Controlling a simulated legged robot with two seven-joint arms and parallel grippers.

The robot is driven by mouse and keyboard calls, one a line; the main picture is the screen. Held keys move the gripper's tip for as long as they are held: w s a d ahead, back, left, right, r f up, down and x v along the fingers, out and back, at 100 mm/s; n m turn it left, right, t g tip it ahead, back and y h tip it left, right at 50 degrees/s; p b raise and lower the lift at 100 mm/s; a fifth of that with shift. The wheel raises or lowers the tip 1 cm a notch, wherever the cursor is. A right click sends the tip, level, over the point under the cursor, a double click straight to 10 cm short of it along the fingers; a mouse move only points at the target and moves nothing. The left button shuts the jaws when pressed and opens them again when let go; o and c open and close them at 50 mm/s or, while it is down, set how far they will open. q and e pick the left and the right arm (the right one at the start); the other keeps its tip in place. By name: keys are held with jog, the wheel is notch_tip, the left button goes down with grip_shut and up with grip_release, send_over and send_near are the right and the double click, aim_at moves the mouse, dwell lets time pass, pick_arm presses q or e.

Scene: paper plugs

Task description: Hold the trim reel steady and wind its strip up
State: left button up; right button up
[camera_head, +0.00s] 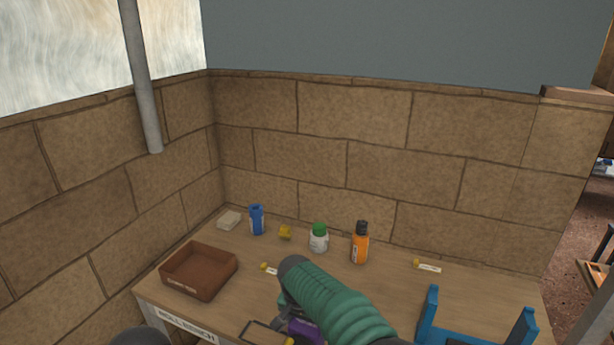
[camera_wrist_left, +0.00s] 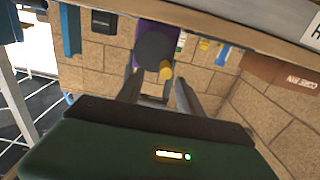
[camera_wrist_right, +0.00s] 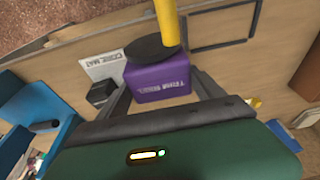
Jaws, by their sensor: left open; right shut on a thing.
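The trim reel is a purple box (camera_wrist_right: 160,85) with a dark round disc (camera_wrist_right: 152,48) and a yellow handle (camera_wrist_right: 166,22), seen in the right wrist view. My right gripper (camera_wrist_right: 161,84) is shut on the purple body. In the head view only a little of the purple body (camera_head: 303,328) shows beside my right arm. In the left wrist view the reel's disc (camera_wrist_left: 156,46) and yellow knob (camera_wrist_left: 165,71) face my left gripper (camera_wrist_left: 158,88), which is open and empty just short of them. I cannot make out the strip.
A brown bin (camera_head: 199,270) stands at the table's left. A blue bottle (camera_head: 256,219), white jar (camera_head: 319,237) and orange bottle (camera_head: 360,243) stand near the back wall. A blue rack (camera_head: 478,335) is at front right. A white mat card (camera_wrist_right: 105,65) lies near the reel.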

aim_at(307, 335)
pick_arm(q)
jog(key=shift+s+a, duration=0.1)
jog(key=shift+s, duration=0.1)
jog(key=shift+w, duration=0.1)
jog(key=shift+a+x, duration=0.2)
jog(key=shift+x, duration=0.9)
jog(key=shift+a+x, duration=0.2)
jog(key=shift+x, duration=0.9)
jog(key=shift+w+f, duration=0.15)
jog(key=shift+f, duration=0.05)
